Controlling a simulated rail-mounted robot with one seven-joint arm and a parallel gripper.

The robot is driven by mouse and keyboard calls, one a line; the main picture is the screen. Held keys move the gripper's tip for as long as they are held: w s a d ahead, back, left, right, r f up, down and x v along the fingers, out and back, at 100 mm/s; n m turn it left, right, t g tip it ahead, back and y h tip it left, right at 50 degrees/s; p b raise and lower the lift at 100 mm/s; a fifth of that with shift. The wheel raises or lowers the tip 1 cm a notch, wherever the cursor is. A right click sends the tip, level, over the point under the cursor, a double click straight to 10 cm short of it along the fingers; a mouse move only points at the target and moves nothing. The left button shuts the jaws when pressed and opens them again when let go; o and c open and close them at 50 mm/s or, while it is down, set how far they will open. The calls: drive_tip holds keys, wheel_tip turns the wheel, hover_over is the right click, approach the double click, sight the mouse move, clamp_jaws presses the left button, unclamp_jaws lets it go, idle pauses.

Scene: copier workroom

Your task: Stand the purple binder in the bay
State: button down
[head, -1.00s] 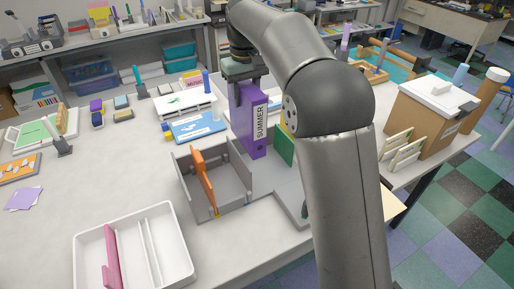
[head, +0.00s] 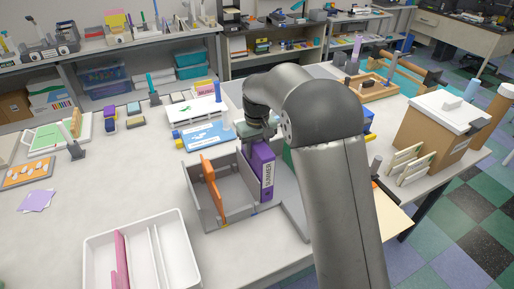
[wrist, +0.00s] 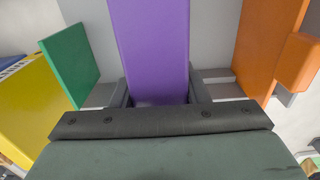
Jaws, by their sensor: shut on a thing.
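The purple binder (head: 264,174) is upright, with a white spine label reading SUMMER. My gripper (head: 260,132) is above it and shut on its upper part; the arm partly hides the hold in the head view. In the wrist view, the purple binder (wrist: 152,45) runs between the two grey fingers of my gripper (wrist: 160,92). The binder is at the right part of the grey rack (head: 190,195), between an orange binder (head: 213,187) on the left and a green one (head: 287,156) on the right. I cannot tell whether its bottom touches the rack floor.
A white divided tray (head: 185,262) with a pink item stands at front left. The wrist view shows a yellow item (wrist: 25,105) beside the green binder. A cardboard box (head: 435,135) with a white lid stands right.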

drive_tip(key=shift+f, duration=0.15)
drive_tip(key=c, duration=0.8)
unclamp_jaws()
